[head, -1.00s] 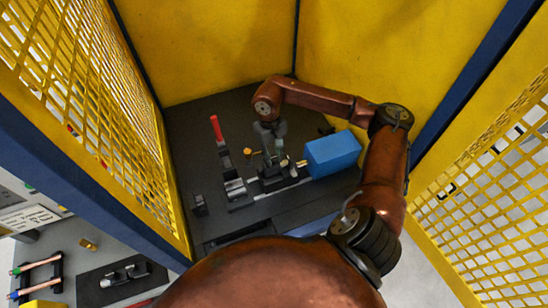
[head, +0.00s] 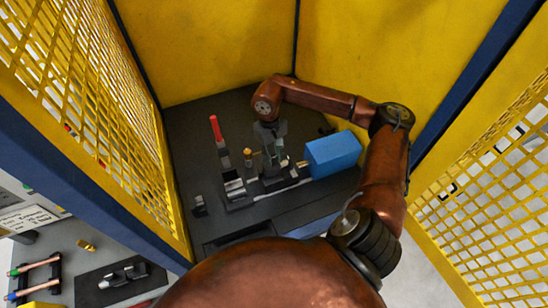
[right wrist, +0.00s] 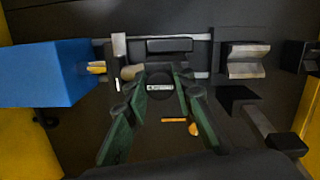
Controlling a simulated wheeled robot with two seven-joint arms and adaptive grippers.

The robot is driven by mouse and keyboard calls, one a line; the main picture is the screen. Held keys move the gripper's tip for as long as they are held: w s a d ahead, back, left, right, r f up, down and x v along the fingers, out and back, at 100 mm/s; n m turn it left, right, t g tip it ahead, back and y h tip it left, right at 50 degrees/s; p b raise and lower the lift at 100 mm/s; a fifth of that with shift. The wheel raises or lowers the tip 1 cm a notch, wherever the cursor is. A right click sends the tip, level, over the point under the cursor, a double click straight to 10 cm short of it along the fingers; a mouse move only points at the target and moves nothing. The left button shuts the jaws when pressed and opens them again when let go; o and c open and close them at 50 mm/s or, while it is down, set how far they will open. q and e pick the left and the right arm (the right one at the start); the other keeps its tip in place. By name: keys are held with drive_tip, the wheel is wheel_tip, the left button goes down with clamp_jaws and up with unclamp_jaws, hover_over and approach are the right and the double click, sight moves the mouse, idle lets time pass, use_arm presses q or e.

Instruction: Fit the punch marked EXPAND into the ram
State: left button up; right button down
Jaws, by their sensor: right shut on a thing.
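My right gripper (right wrist: 160,98) reaches down over the press bed and is shut on the punch (right wrist: 160,87), a dark round piece with a small white label, probably the EXPAND mark. In the head view the gripper (head: 270,150) hides the punch. The ram (right wrist: 97,68) is a short brass-coloured rod out of the blue housing (right wrist: 45,72). The housing also stands right of the gripper in the head view (head: 333,154). A grey cylindrical piece (right wrist: 132,72) lies between the ram and the punch; whether it touches the punch I cannot tell. My left gripper is not in view.
A red-handled lever (head: 216,130) stands left of the gripper. A grey V-shaped block (right wrist: 246,60) sits along the rail. Yellow panels (head: 200,50) and mesh enclose the bench closely. Outside, at lower left, a rack (head: 35,273) holds copper tubes.

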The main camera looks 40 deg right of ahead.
sight(274, 166)
drive_tip(key=shift+b, duration=0.4)
idle(0.3)
drive_tip(key=shift+f+b, duration=2.3)
drive_tip(key=shift+f, duration=0.25)
drive_tip(key=c, duration=1.6)
unclamp_jaws()
drive_tip(key=shift+f, duration=0.1)
drive_tip(key=r, duration=0.4)
drive_tip(key=w+r, duration=0.1)
drive_tip(key=r, duration=0.7)
drive_tip(key=shift+w+d, duration=0.1)
drive_tip(key=shift+w, duration=0.1)
